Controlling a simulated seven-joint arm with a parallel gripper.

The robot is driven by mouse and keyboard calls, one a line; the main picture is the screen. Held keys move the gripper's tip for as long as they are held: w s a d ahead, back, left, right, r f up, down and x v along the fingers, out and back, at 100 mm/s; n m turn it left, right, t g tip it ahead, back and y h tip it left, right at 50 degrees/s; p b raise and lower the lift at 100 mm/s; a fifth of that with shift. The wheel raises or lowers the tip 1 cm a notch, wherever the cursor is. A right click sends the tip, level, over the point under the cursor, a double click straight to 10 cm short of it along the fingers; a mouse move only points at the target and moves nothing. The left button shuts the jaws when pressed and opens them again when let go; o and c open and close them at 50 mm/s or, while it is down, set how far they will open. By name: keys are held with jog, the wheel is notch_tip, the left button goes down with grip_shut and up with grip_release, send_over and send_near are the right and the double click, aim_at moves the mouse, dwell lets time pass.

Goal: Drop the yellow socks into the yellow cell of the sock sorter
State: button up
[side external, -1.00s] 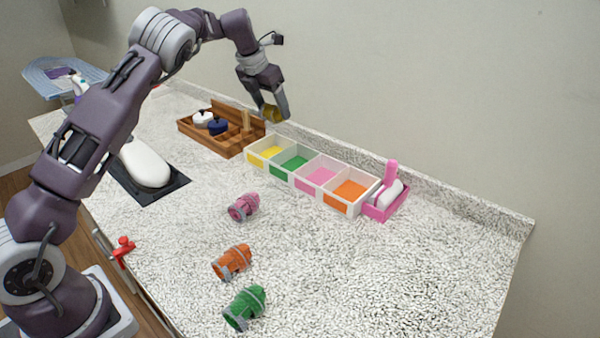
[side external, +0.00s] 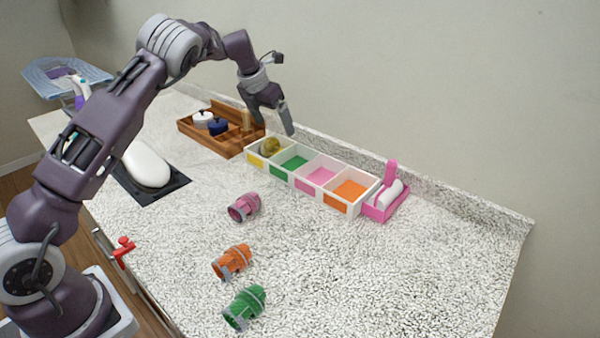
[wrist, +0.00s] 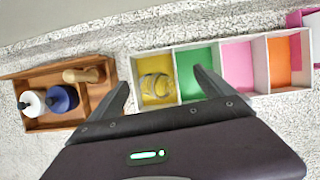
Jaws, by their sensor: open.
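The yellow socks (side external: 270,146) are a rolled bundle with a grey band. They lie in the yellow cell of the white sock sorter (side external: 321,194), at its left end; they also show in the wrist view (wrist: 156,88). My gripper (side external: 272,132) is open and empty above the yellow cell. In the wrist view the spread fingers of my gripper (wrist: 160,82) stand on either side of the socks, apart from them. The green (wrist: 197,72), pink (wrist: 238,64) and orange (wrist: 279,62) cells are empty.
Pink (side external: 244,207), orange (side external: 232,262) and green (side external: 245,307) sock bundles lie on the speckled counter. A wooden tray (side external: 192,132) with bottles stands left of the sorter. A pink holder (side external: 376,213) with a white roller stands at its right end. The counter's right side is clear.

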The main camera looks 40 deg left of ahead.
jog(key=s+d+r+m+h, duration=0.1)
jog(key=s+d+r+m, duration=0.1)
jog(key=s+r, duration=0.3)
jog(key=s+d+r+m, duration=0.2)
jog(key=s+r, duration=0.1)
jog(key=r, duration=0.4)
jog(key=s+d+r+m+h, duration=0.1)
jog(key=s+d+r+m, duration=0.25)
jog(key=s+m, duration=0.25)
jog(key=s+d+r+m, duration=0.2)
jog(key=s+d+m, duration=0.3)
jog(key=s, duration=0.1)
jog(key=s+d+f+m, duration=0.2)
jog(key=s+d+m, duration=0.1)
jog(key=s+m, duration=0.8)
jog(key=s+d+f+m+t+y, duration=0.1)
jog(key=s+d+f+m, duration=0.2)
jog(key=s+m, duration=0.7)
jog(key=s+d, duration=0.1)
jog(key=s, duration=0.2)
jog(key=shift+s+m+y, duration=0.15)
jog(key=shift+m+y, duration=0.15)
jog(key=shift+m, duration=0.1)
